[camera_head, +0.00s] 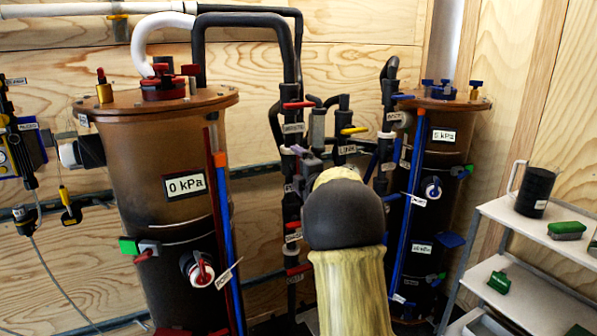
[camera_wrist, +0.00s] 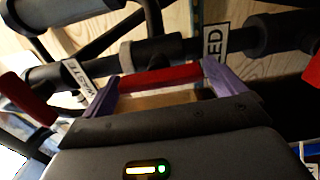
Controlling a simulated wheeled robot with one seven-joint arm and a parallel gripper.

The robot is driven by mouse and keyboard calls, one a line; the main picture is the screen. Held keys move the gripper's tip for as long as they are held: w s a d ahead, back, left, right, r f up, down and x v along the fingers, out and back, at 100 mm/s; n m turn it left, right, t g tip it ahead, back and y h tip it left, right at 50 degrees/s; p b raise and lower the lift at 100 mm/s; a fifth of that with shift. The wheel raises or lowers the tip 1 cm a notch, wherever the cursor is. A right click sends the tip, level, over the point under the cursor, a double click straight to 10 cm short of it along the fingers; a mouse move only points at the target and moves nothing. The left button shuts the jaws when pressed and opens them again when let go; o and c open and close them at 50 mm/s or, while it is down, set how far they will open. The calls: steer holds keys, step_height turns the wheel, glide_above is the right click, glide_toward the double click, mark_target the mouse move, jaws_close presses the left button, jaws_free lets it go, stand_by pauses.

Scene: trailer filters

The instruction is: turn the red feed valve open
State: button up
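In the wrist view, a red valve handle (camera_wrist: 160,77) lies crosswise between the two purple fingers of my gripper (camera_wrist: 160,84). A white label ending in "ED" (camera_wrist: 213,45) is partly hidden behind the right finger. The fingers are wide apart, one near each end of the handle; I cannot tell whether they touch it. In the head view, my gripper (camera_head: 306,163) is at the dark central pipework, partly hidden by my wrist and forearm. The handle between the fingers cannot be made out there.
A "WASTE" label (camera_wrist: 78,78) and another red handle (camera_wrist: 25,100) are left of my fingers. A red handle (camera_head: 298,105) sits higher on the pipes. Brown filter tanks stand left (camera_head: 150,215) and right (camera_head: 455,160). A white shelf cart (camera_head: 535,228) is at the right.

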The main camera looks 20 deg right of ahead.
steer(key=shift+s, duration=0.15)
steer(key=s, duration=1.7)
steer(key=shift+d, duration=0.3)
steer(key=shift+f, duration=0.1)
